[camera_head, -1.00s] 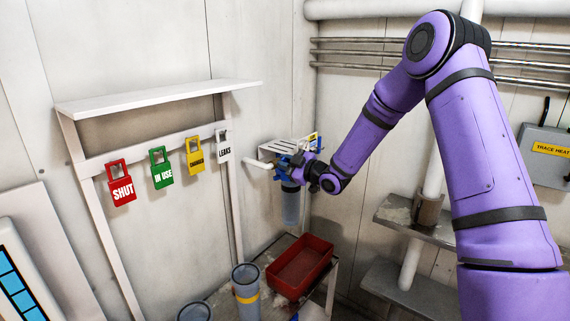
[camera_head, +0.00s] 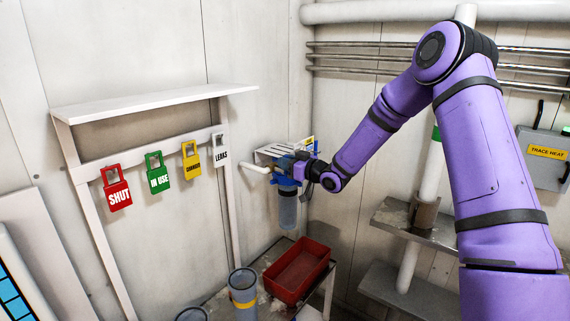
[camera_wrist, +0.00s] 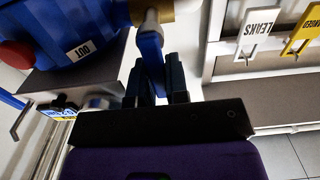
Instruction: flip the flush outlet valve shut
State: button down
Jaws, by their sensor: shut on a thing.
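The flush outlet valve's blue lever (camera_wrist: 150,48) stands between the two dark fingers of my gripper (camera_wrist: 155,80) in the wrist view. My gripper is shut on this lever. A brass-coloured fitting is at the lever's far end, beside a blue filter housing (camera_wrist: 70,28) labelled OUT. In the head view my gripper (camera_head: 301,169) is at the right side of the blue filter head, above its hanging bowl (camera_head: 288,210). The lever and fingertips are too small and crowded there to make out its angle.
A red tray (camera_head: 298,270) and a grey cylinder with a yellow band (camera_head: 242,290) stand below. Several hanging tags, including the red SHUT tag (camera_head: 117,190), are on the left rack. A metal shelf (camera_head: 400,222) is below my forearm.

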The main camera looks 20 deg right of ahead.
jog(key=shift+d+f, duration=0.1)
dwell(0.4)
jog(key=c, duration=1.1)
grip_release()
